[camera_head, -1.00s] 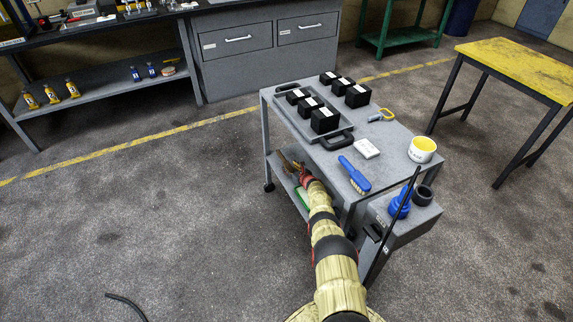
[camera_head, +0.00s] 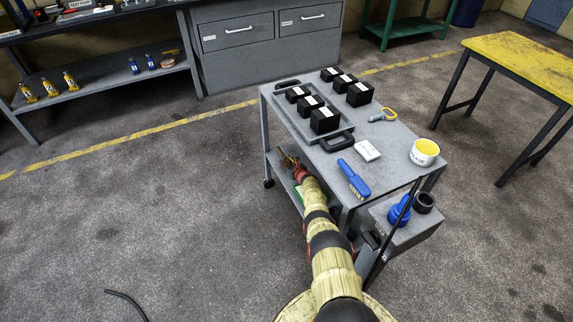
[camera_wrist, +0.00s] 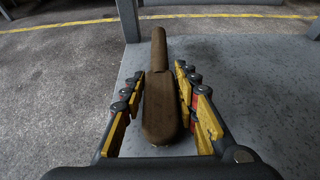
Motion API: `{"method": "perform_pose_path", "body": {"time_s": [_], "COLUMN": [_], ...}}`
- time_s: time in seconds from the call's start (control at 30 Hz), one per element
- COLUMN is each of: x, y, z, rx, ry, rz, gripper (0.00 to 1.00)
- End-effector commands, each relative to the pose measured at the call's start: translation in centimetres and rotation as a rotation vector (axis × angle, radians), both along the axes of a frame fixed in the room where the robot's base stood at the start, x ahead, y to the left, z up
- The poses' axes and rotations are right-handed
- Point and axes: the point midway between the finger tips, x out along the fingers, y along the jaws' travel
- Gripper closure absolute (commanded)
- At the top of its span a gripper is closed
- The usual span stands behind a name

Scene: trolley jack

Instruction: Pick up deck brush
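A brown, brush-shaped thing with a broad rounded body and a narrower handle (camera_wrist: 160,95) lies on the lower shelf of the grey trolley; I take it for the deck brush. Its underside is hidden, so I cannot see bristles. My gripper (camera_wrist: 160,108) is open, with its yellow-padded fingers on either side of the brown body and small gaps showing. In the head view my gripper (camera_head: 291,167) reaches into the trolley's lower level, and the brown thing is hard to make out there. A blue brush with pale bristles (camera_head: 352,176) lies on the trolley top.
The trolley top (camera_head: 385,180) overhangs the lower shelf. It carries black boxes in a tray, a white box (camera_head: 367,150) and a white-yellow tub (camera_head: 424,152). A trolley leg (camera_wrist: 128,20) stands beyond the brown thing. Floor left of the trolley is mostly clear.

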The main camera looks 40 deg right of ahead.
Motion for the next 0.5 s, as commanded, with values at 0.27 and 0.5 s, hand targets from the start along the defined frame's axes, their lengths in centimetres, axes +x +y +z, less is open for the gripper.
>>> {"method": "perform_pose_path", "body": {"time_s": [0.27,0.5], "x": [-0.01,-0.01], "y": [-0.01,-0.01], "z": [-0.01,-0.01], "rx": [0.0,0.0], "ry": [0.0,0.0], "rz": [0.0,0.0], "gripper": [0.88,1.0]}}
